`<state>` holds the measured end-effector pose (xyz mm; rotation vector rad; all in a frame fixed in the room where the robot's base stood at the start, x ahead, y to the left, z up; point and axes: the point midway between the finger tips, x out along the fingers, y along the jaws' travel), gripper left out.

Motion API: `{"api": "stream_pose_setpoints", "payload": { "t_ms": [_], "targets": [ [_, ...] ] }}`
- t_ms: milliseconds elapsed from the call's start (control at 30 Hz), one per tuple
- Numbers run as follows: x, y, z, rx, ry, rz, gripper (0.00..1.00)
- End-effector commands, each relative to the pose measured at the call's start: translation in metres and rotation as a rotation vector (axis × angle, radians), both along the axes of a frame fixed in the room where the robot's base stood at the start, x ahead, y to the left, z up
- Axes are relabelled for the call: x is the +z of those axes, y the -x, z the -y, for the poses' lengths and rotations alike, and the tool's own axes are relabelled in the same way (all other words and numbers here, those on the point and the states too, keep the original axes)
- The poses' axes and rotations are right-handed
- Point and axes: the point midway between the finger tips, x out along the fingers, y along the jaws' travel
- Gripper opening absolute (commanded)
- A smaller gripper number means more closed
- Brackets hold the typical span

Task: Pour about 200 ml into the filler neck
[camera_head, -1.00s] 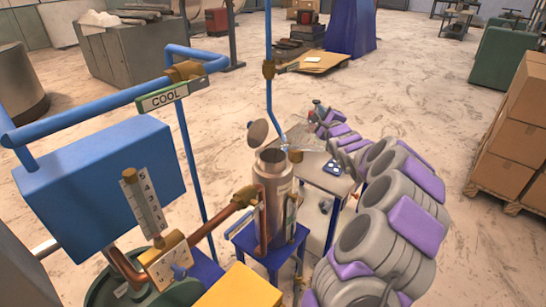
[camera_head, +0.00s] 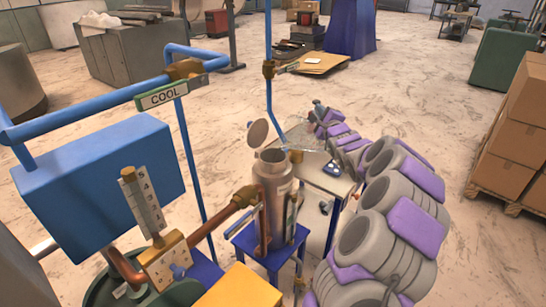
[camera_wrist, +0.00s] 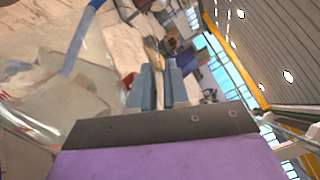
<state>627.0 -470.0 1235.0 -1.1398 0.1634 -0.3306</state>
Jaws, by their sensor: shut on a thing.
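A silver cylindrical vessel (camera_head: 273,195) stands upright on a blue stand in the camera_head view. Its round top opening, the filler neck (camera_head: 273,156), is uncovered. A round lid (camera_head: 258,133) stands up behind the opening. A clear container (camera_head: 300,133) is behind and right of the neck, apart from it as far as I can tell. It also shows large at the left of the camera_wrist view (camera_wrist: 45,95). My gripper (camera_wrist: 160,82) is shut on part of this container, probably its handle. The container's tilt and any liquid in it are unclear.
A blue tank (camera_head: 100,185) and blue pipe with a COOL sign (camera_head: 163,96) stand left. A numbered scale (camera_head: 145,203) is at lower left. A blue upright pipe (camera_head: 269,100) rises behind the neck. A small table (camera_head: 328,180) is right of the vessel. Cartons (camera_head: 515,140) stand far right.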

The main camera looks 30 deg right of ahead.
Motion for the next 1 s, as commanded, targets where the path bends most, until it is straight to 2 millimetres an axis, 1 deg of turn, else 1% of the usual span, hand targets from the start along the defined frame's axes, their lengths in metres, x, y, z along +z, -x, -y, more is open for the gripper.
{"api": "stream_pose_setpoints", "payload": {
  "t_ms": [300, 433, 600, 700, 1000],
  "targets": [
    [0.002, 0.000, 0.000, 0.000, 0.004, 0.001, 0.00],
    [0.002, 0.002, 0.009, 0.000, -0.074, 0.026, 0.00],
    [-0.023, 0.008, 0.024, -0.001, -0.211, 0.071, 0.00],
    [-0.036, 0.009, 0.028, -0.001, -0.267, 0.088, 0.00],
    [-0.048, 0.011, 0.032, 0.004, -0.336, 0.114, 0.00]
  ]
}}
